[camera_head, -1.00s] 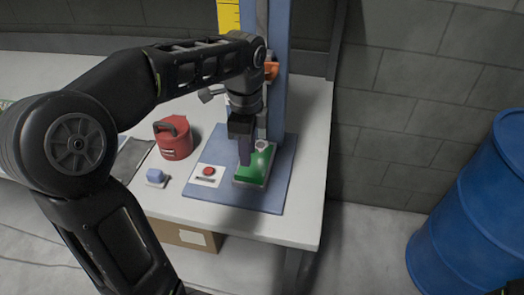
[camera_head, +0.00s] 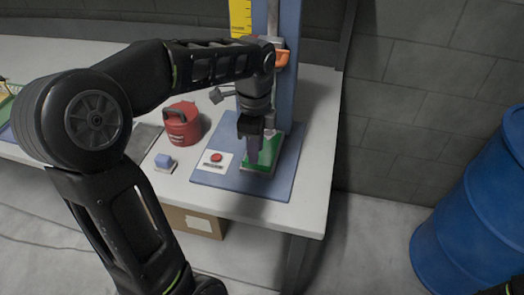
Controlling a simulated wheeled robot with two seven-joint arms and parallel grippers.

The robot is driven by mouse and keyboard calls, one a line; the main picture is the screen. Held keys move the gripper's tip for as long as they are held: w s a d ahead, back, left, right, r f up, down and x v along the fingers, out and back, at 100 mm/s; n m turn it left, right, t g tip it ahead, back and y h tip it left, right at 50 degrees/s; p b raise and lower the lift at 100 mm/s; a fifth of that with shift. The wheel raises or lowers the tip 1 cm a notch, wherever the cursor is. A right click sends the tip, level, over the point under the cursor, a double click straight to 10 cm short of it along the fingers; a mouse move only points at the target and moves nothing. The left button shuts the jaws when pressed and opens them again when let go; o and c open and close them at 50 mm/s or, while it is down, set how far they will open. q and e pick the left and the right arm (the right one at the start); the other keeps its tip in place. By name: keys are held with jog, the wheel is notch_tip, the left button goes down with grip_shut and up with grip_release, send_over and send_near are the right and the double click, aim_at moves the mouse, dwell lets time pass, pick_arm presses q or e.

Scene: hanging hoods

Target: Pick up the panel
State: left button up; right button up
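The panel appears to be the flat green board (camera_head: 267,152) on the blue base plate of a stand, on the white table. My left gripper (camera_head: 252,156) points down over the left part of the panel and hides some of it. Its fingers look like one dark shape from this angle, so I cannot tell whether they are open, shut or touching the panel. My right gripper does not show clearly; only a dark bit of something is at the bottom right corner.
The blue stand (camera_head: 286,85) rises behind the panel. A red button box (camera_head: 216,158), a small blue-topped block (camera_head: 164,163) and a red canister (camera_head: 183,125) stand to the left. A blue barrel (camera_head: 480,215) is on the floor at right. A cardboard box (camera_head: 195,222) is under the table.

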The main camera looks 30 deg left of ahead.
pick_arm(q)
notch_tip(320, 180, down, 4)
jog(key=shift+f, duration=0.2)
dwell(0.5)
grip_shut()
dwell(1.3)
